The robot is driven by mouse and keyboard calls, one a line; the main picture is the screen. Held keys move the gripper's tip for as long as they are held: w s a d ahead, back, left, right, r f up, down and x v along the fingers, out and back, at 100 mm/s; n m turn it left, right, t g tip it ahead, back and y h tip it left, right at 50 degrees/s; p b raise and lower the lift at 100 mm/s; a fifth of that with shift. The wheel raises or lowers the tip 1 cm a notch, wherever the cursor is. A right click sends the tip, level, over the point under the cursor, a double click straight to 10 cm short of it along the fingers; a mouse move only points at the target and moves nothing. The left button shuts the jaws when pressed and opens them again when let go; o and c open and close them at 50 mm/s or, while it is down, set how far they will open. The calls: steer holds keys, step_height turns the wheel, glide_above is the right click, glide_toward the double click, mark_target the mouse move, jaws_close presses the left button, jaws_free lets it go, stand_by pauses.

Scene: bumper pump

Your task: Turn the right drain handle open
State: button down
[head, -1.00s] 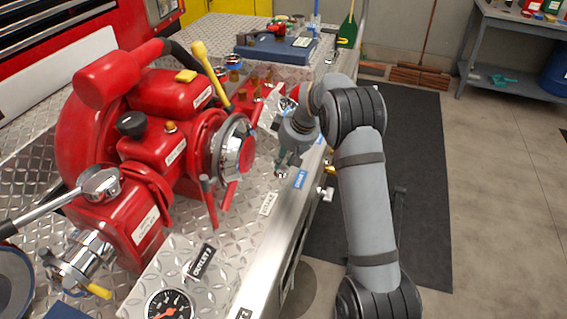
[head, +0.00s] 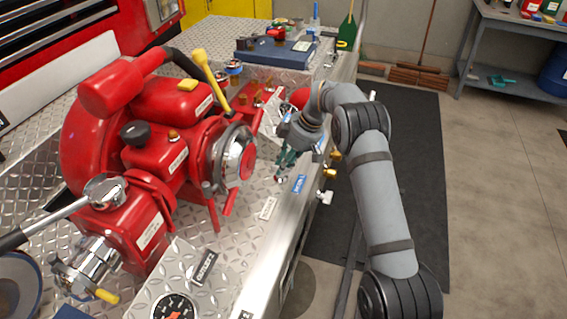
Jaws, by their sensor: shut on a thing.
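My gripper (head: 283,164) points down over the metal deck beside the red pump, near the deck's right edge. Its greenish fingers are closed around a small handle (head: 280,179), of which only a silver and reddish end shows below the fingertips. The fingers hide the rest of it, so its turn angle cannot be told. A blue label (head: 299,184) lies on the deck just right of and below it. Brass and silver fittings (head: 327,172) stick out from the side face of the deck, right of the gripper.
The red pump (head: 150,150) with its silver outlet cap fills the left. A yellow-handled lever (head: 205,70) stands behind it. A blue case (head: 275,52) sits at the back. A gauge (head: 173,308) is at the front. The floor mat (head: 420,180) on the right is clear.

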steer(key=shift+a+r, duration=0.1)
steer(key=shift+a, duration=0.05)
steer(key=c, duration=1.7)
jaws_free()
steer(key=shift+o, duration=0.2)
steer(key=v, duration=1.2)
steer(key=x, duration=1.2)
steer(key=shift+f, duration=0.2)
steer(key=shift+r, duration=0.1)
